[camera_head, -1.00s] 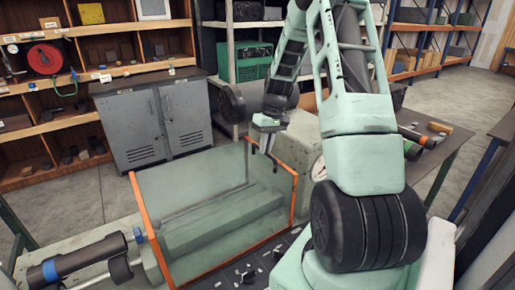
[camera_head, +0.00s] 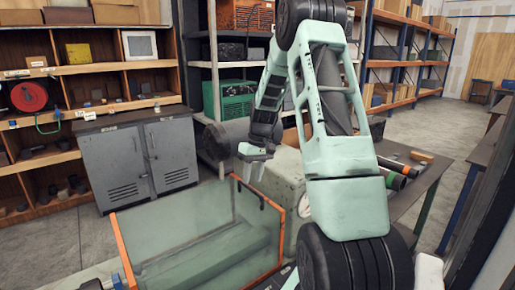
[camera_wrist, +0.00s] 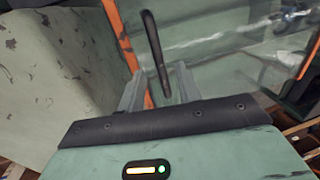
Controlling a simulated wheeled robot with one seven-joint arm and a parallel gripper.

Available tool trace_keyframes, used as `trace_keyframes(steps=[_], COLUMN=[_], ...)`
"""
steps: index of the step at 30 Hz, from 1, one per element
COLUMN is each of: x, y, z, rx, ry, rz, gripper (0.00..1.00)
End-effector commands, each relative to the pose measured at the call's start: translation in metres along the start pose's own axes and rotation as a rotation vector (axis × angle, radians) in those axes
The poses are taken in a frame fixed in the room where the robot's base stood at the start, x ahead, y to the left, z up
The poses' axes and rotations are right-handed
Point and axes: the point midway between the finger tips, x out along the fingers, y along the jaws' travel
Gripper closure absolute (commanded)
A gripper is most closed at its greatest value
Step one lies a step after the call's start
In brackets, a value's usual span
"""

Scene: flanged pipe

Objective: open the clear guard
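The clear guard (camera_head: 190,225) has see-through panels edged in orange and stands over a pale green machine at the lower middle of the head view. Its dark bar handle (camera_head: 252,192) is at the upper right side, by the orange edge. My gripper (camera_head: 254,172) is just above this handle in the head view. In the wrist view the handle (camera_wrist: 153,45) is a bent dark bar, and its lower end comes down between my two fingers (camera_wrist: 158,90). The fingers are apart, with gaps beside the bar. Whether either finger touches it I cannot tell.
A grey cabinet (camera_head: 140,160) and wooden shelves (camera_head: 95,70) stand behind on the left. A pale green machine block (camera_head: 280,178) is right beside the guard. A workbench (camera_head: 425,170) with tubes on it is at the right. Open floor lies beyond.

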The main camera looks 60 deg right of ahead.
Motion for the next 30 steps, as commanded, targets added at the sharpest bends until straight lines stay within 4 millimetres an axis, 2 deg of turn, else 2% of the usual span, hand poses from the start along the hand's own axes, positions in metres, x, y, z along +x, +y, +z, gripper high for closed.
trace_keyframes(steps=[12,18,24,30], x=[-0.096,-0.131,-0.147,-0.149], y=[0.001,0.001,0.000,0.000], z=[-0.001,-0.001,0.000,0.000], rx=[0.000,0.000,0.000,0.000], ry=[0.006,0.005,0.002,0.002], rz=[0.004,0.003,0.001,0.001], gripper=[0.66,0.66,0.66,0.66])
